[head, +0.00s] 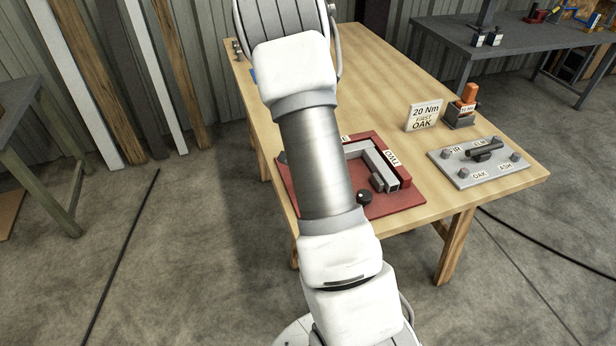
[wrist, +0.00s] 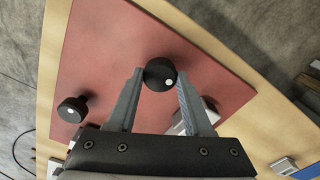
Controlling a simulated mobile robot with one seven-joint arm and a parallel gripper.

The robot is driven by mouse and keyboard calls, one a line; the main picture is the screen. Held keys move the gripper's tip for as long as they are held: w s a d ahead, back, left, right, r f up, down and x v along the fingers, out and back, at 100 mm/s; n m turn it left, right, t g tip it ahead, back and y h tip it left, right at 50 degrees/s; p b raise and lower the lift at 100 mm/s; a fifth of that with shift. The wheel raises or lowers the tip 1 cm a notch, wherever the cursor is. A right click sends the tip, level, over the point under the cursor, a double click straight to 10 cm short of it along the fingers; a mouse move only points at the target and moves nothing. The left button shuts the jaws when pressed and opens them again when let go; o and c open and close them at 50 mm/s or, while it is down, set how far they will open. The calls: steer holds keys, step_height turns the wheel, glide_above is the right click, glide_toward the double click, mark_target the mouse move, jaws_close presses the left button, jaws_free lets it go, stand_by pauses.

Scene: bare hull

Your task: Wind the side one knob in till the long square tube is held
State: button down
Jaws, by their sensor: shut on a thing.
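The long square tube (head: 378,168) is pale grey and lies in the red fixture (head: 405,200) on the wooden table, partly hidden by my arm in the head view. In the wrist view my gripper (wrist: 158,88) is shut on a black knob (wrist: 159,75) with a white dot, above the red base (wrist: 105,55). A pale metal piece (wrist: 182,122) shows partly behind the right finger. A second black knob (wrist: 72,108) stands apart at the left; it also shows in the head view (head: 364,197). My arm hides the gripper in the head view. Contact with the tube is hidden.
A grey plate (head: 470,175) with several labelled pegs and a dark bar stands right of the fixture. Behind it are a "20 Nm FIRST OAK" sign (head: 423,115) and an orange-topped block (head: 463,105). The table's far part (head: 370,70) is mostly clear.

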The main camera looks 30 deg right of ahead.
steer(key=m+p, duration=0.1)
steer(key=m, duration=0.3)
steer(key=shift+r+m+p, duration=0.15)
steer(key=shift+m+p, duration=0.15)
steer(key=shift+p, duration=0.05)
steer(key=shift+m+p, duration=0.8)
steer(key=shift+m, duration=1.2)
steer(key=shift+c, duration=1.5)
jaws_free()
step_height(320, 180, up, 17)
steer(key=p, duration=0.2)
steer(key=shift+r, duration=0.1)
